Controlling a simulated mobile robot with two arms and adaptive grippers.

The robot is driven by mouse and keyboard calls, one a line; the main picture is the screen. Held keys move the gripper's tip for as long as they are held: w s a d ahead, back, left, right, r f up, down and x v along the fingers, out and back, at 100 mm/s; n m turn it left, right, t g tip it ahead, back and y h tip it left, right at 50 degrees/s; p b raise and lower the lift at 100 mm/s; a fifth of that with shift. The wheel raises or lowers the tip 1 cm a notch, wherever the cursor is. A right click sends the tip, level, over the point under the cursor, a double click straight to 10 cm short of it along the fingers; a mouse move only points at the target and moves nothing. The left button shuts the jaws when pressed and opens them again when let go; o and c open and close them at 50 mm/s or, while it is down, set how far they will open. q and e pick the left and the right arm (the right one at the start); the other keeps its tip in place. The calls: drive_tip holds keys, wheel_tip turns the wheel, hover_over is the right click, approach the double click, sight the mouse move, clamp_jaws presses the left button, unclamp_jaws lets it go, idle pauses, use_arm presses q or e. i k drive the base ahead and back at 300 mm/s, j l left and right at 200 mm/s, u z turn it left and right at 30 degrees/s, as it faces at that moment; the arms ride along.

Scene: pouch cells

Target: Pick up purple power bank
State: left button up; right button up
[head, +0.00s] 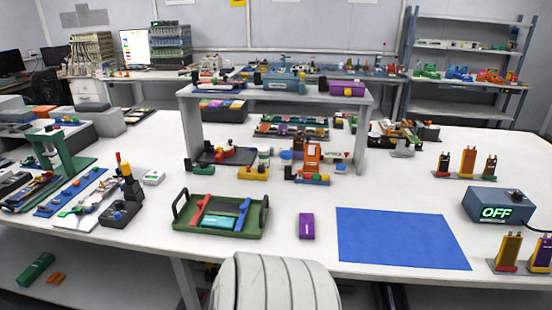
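The purple power bank (306,226) lies on the white table near its front edge. It sits between the green tray and the blue mat, apart from both. Neither of my grippers shows in the head view. Nothing covers the power bank.
The green tray (192,240) with black handles holds a blue-grey cell and red and blue parts. The blue mat (400,238) lies bare to the right. A box reading OFF (497,206) stands far right. A white raised shelf (274,96) stands behind. Table around the power bank is clear.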

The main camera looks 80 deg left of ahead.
sight(306, 223)
drive_tip(key=u, duration=2.4)
drive_tip(key=i+j, duration=0.1)
drive_tip(key=j, duration=0.45)
drive_tip(key=i+j, duration=0.1)
drive_tip(key=j, duration=0.5)
drive_tip(key=i+j, duration=0.15)
drive_tip(key=j, duration=0.4)
